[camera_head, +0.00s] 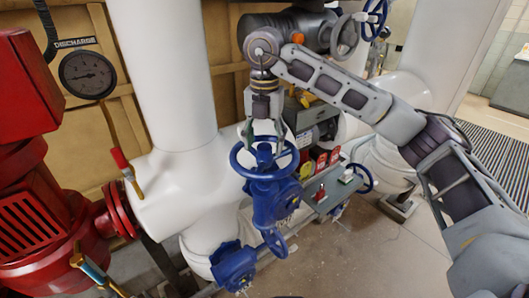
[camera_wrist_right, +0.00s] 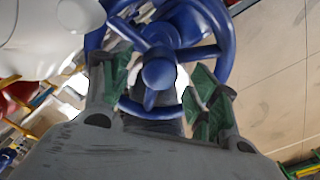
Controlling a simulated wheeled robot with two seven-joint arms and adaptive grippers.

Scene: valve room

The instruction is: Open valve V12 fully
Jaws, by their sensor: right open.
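A blue valve (camera_head: 270,195) with a round blue handwheel (camera_head: 240,165) stands at the middle of the head view, on the white pipework. I cannot read a V12 label on it. My right gripper (camera_head: 263,130) points down just above the far side of the handwheel. In the right wrist view the handwheel (camera_wrist_right: 220,50) and its hub (camera_wrist_right: 158,75) lie ahead of the open fingers of my right gripper (camera_wrist_right: 160,95), one finger on each side of the hub. I cannot tell whether a finger touches the wheel. My left gripper is not in view.
A red pump (camera_head: 35,170) stands at the left, with a pressure gauge (camera_head: 87,74) marked DISCHARGE above. A red-handled lever (camera_head: 122,165) sticks up from the white pipe. A grey shelf (camera_head: 330,190) with small items is right of the valve. Another blue handwheel (camera_head: 374,15) is at the top.

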